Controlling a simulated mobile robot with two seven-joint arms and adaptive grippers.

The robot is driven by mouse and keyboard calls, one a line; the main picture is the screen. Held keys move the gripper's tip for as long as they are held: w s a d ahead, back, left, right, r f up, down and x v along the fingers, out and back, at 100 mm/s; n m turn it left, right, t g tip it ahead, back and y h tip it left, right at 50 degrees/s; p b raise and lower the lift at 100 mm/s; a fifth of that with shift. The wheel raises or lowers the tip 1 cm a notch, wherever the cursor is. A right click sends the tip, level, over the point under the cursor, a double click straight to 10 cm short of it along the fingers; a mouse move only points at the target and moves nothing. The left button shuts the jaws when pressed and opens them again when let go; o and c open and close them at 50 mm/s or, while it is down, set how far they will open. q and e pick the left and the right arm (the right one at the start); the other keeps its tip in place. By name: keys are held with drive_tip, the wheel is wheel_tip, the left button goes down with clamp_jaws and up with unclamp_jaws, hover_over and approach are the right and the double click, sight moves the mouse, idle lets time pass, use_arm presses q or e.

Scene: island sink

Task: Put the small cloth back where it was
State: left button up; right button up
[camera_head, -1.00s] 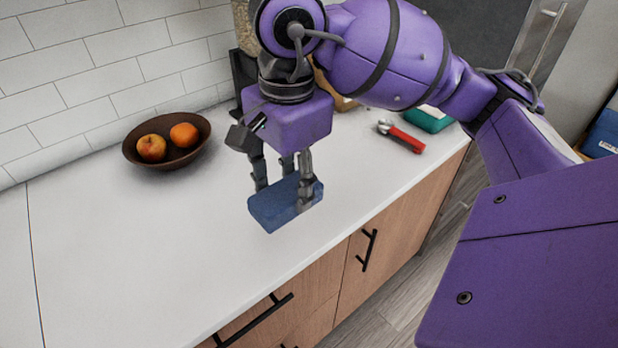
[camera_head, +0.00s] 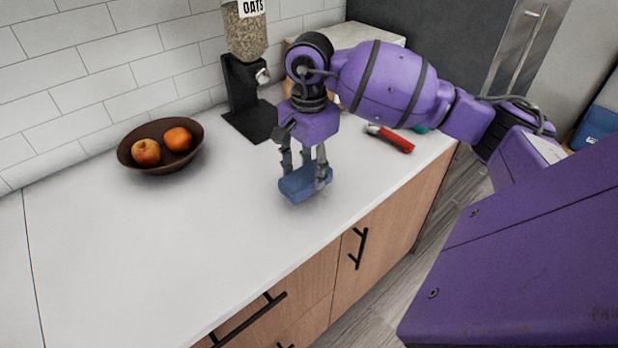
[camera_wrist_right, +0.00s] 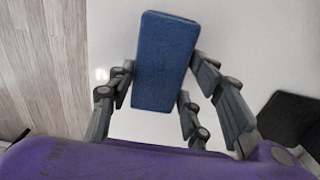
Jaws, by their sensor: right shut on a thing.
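The small cloth (camera_head: 303,186) is a blue, block-like folded piece. My right gripper (camera_head: 306,172) is shut on it from above, near the front part of the white counter. In the head view I cannot tell for sure whether the cloth touches the counter or hangs just above it. In the right wrist view the cloth (camera_wrist_right: 163,62) lies between the fingers of the right gripper (camera_wrist_right: 160,85), with the white surface behind it. My left gripper is not in view.
A brown bowl (camera_head: 129,157) with two fruits stands at the left by the tiled wall. A black oats dispenser (camera_head: 240,85) stands behind my gripper. A red-handled tool (camera_head: 392,139) lies to the right. The counter's left and middle (camera_head: 150,240) are clear.

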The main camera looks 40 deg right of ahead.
sight(309, 170)
wheel_tip(309, 170, down, 4)
drive_tip(key=shift+w+d+r, duration=0.1)
drive_tip(key=shift+d+r, duration=0.05)
drive_tip(key=shift+r, duration=0.05)
drive_tip(key=o, duration=1)
drive_tip(key=shift+r, duration=0.1)
drive_tip(key=shift+r, duration=0.3)
wheel_tip(309, 170, up, 10)
drive_tip(key=shift+r, duration=0.15)
drive_tip(key=shift+r+b, duration=0.3)
drive_tip(key=shift+r, duration=0.2)
